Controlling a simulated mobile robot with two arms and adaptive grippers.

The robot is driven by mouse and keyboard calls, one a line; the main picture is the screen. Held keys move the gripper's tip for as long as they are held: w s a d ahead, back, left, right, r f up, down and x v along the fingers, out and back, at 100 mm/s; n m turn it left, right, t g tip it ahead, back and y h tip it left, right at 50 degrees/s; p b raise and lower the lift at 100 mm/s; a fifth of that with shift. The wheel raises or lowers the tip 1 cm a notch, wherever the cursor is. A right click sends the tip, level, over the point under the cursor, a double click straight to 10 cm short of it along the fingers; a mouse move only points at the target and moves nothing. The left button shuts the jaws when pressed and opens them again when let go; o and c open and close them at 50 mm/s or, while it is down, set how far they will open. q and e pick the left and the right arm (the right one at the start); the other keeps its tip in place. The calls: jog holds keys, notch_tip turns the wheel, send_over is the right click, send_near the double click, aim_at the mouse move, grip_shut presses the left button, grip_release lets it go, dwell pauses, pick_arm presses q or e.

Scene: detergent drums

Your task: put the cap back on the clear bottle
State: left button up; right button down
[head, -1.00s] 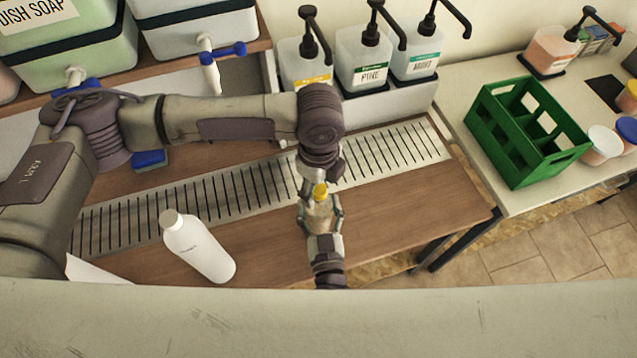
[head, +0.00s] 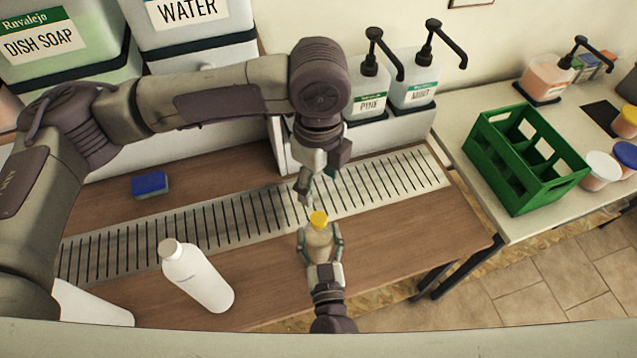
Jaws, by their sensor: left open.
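The clear bottle (head: 319,234) stands upright near the front edge of the wooden counter, its contents pale tan. The yellow cap (head: 319,218) sits on top of its neck; I cannot tell how tight it is. My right gripper (head: 320,244) comes from the near side, with its fingers around the bottle's body, shut on it. My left gripper (head: 314,187) is open and empty, pointing down above and behind the cap, apart from it.
A white bottle (head: 196,275) stands left on the counter (head: 400,225). A slotted drain strip (head: 235,208) runs behind. A blue sponge (head: 150,184) lies at the back left. Pump dispensers (head: 413,82) stand behind; a green crate (head: 525,160) is on the right table.

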jog(key=shift+c, duration=0.4)
grip_release()
jog(key=s+d, duration=0.1)
jog(key=s, duration=1.1)
jog(key=shift+d, duration=0.3)
jog(key=shift+w, duration=0.1)
